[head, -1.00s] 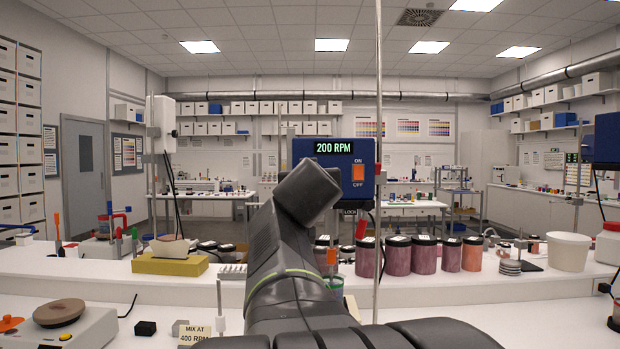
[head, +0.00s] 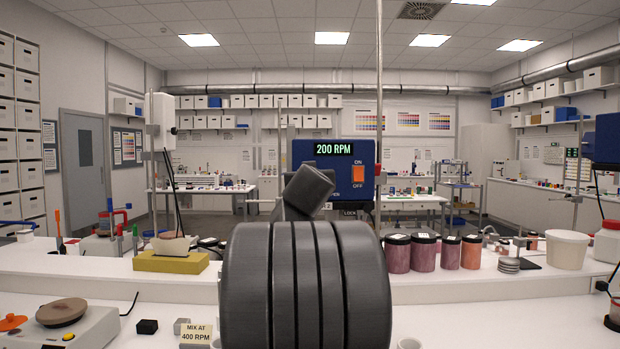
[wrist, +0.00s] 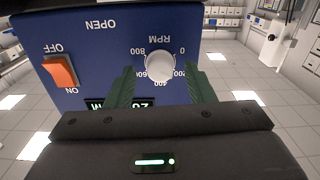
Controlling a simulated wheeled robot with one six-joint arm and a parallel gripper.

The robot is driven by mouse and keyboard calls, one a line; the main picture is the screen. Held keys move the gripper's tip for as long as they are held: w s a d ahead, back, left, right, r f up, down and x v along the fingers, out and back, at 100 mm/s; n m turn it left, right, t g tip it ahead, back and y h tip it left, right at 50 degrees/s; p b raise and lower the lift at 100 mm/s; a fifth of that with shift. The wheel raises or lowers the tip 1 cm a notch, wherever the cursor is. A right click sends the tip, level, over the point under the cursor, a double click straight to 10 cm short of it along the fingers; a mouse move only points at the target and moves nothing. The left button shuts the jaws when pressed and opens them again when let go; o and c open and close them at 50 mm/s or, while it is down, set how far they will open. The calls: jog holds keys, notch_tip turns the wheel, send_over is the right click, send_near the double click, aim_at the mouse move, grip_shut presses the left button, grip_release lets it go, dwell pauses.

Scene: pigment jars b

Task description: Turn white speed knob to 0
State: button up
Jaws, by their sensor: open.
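The blue stirrer head (head: 305,152) stands ahead of me, and its display (head: 333,149) reads 200 RPM. In the wrist view, which is upside down, the white speed knob (wrist: 160,66) sits on the blue panel (wrist: 105,45) inside a printed RPM scale with 0 and 800 marked. My gripper (wrist: 159,73) is open. Its two green fingers stand on either side of the knob, apparently without closing on it. The knob's pointer cannot be made out. In the head view my arm hides the knob and my gripper.
An orange ON/OFF switch (wrist: 60,71) is on the same panel, beside the knob. A sign (head: 197,333) says MIX AT 400 RPM. Several dark-lidded pigment jars (head: 424,252) stand right of my arm. A hot plate (head: 62,325) is at the lower left.

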jog(key=c, duration=1)
jog(key=shift+n, duration=0.4)
jog(key=n, duration=1.1)
jog(key=shift+f, duration=0.1)
jog(key=o, duration=1)
